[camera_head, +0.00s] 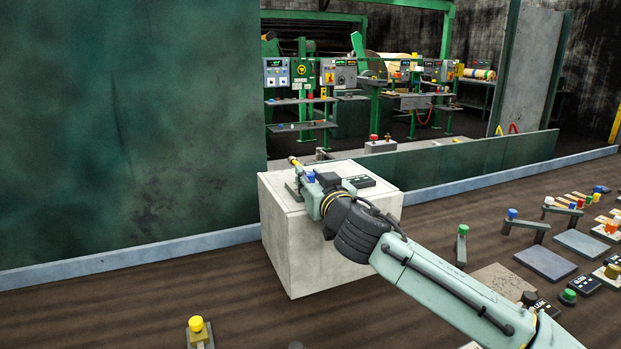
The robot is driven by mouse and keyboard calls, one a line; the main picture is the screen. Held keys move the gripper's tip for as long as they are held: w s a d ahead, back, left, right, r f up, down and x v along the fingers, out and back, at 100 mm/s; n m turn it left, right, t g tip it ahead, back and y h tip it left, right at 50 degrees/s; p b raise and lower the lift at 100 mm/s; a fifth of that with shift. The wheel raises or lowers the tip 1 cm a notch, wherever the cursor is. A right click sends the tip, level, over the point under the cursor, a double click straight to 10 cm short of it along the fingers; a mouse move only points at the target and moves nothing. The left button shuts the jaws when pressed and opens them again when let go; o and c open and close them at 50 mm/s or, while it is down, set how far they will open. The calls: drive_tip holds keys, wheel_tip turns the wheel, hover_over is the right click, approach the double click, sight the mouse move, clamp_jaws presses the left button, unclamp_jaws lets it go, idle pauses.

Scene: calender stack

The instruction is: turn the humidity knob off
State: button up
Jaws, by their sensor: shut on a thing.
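My gripper (301,187) is at the top left of a pale concrete block (289,242), reached from the lower right by my arm. It is shut on a small fitting there, which I take to be the humidity knob; the gripper hides most of it, and its setting cannot be read. A blue cap (310,177) shows right at the gripper. A thin yellow-tipped piece (295,162) sticks up just behind it. A small black labelled plate (358,181) lies on the block to the right of the gripper; its lettering is too small to read.
A dark green wall (130,130) fills the left. Several loose knobs and plates lie on the floor at right, including a green-capped lever (462,240). A yellow button (196,325) stands at front left. Green machinery (304,75) stands behind. Floor left of the block is clear.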

drive_tip(key=shift+d+n+y, duration=0.15)
drive_tip(key=shift+n+y, duration=0.25)
drive_tip(key=shift+y, duration=0.2)
clamp_jaws()
drive_tip(key=shift+w+d+n+g+y, duration=0.1)
drive_tip(key=shift+n+g+y, duration=0.6)
drive_tip(key=shift+y, duration=0.3)
drive_tip(key=shift+w+d+n+g+y, duration=0.1)
drive_tip(key=shift+w+n+g+y, duration=0.05)
drive_tip(key=shift+n+g+y, duration=1.85)
drive_tip(key=shift+y, duration=0.4)
drive_tip(key=o, duration=1)
unclamp_jaws()
drive_tip(key=shift+d, duration=0.1)
drive_tip(key=v, duration=1.2)
